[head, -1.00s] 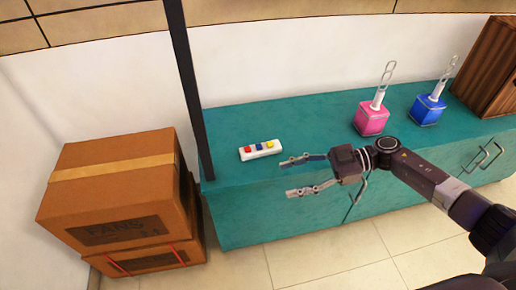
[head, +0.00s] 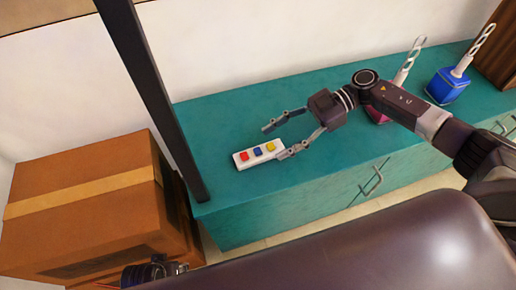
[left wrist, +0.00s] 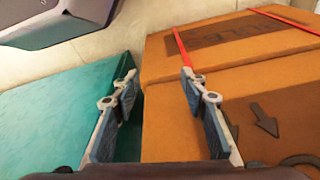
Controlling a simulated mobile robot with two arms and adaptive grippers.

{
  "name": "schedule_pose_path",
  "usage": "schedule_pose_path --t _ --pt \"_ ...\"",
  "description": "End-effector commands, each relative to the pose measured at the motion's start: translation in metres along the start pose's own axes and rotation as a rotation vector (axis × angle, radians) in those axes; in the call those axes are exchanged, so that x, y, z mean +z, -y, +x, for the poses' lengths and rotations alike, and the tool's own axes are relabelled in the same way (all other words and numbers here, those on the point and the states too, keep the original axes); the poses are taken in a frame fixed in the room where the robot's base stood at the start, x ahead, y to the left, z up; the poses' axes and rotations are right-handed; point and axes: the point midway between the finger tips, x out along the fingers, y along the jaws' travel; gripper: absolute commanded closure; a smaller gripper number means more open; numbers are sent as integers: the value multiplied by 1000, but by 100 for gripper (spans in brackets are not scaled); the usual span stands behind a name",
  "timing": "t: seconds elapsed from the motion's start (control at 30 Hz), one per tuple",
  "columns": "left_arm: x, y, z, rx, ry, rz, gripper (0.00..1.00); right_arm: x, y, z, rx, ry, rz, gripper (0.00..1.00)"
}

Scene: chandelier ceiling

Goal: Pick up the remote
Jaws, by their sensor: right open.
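The remote (head: 247,161) is a white bar with red, blue and yellow buttons, lying flat on the teal cabinet top near its front left corner. My right gripper (head: 276,142) is open at the remote's right end. One fingertip is just behind the remote and the other overlaps its right end in the picture; I cannot tell whether they touch. In the left wrist view, my left gripper (left wrist: 160,78) is open and empty, above the gap between the teal cabinet and a cardboard box. The remote does not show there.

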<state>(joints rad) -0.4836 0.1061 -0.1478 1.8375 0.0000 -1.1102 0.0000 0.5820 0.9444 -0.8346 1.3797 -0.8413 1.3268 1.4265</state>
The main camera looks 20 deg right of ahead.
Motion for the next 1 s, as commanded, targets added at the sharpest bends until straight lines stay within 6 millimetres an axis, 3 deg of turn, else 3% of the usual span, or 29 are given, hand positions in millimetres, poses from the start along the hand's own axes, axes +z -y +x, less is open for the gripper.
schedule_pose_path --t 0.4,0.67,1.0 --pt "-9 1 -18 -2 -12 -2 60 7 -5 51 0 -2 -1 46" --pt "-10 1 -20 -2 -13 -2 60 8 -5 56 2 0 -1 46" --pt "-11 1 -20 -2 -14 -2 60 8 -5 55 3 0 -1 83"
